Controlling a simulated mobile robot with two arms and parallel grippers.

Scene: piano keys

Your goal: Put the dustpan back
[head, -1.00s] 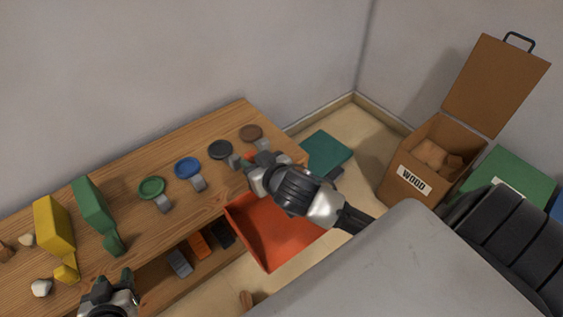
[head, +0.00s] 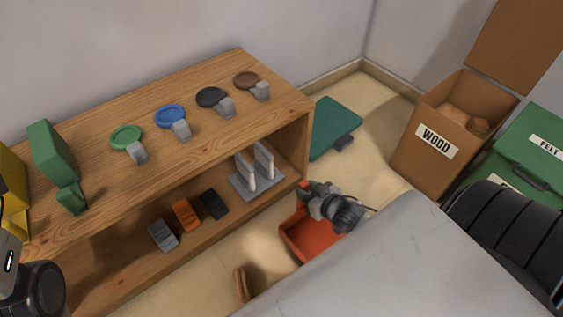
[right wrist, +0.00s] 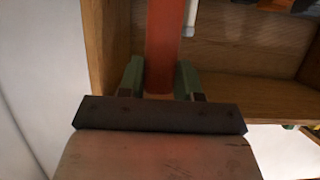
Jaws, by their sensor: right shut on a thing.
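The orange-red dustpan (head: 308,240) is held low in front of the shelf's right end, just above or on the floor; I cannot tell which. My right gripper (head: 318,193) is shut on its handle. In the right wrist view, the green fingertips (right wrist: 160,80) clasp both sides of the orange handle (right wrist: 165,40), which points towards the shelf's lower compartment. A grey rack (head: 258,182) with two pale uprights stands on the lower shelf at its right end, left of the gripper. Part of my left arm shows at the left edge; its fingers are out of view.
The wooden shelf (head: 190,205) carries green, blue, black and brown round items on top. Grey, orange and black blocks lie on the lower shelf. A teal flat object (head: 333,128) lies on the floor beyond. A WOOD box (head: 437,140) and green FELT bin (head: 530,150) stand right.

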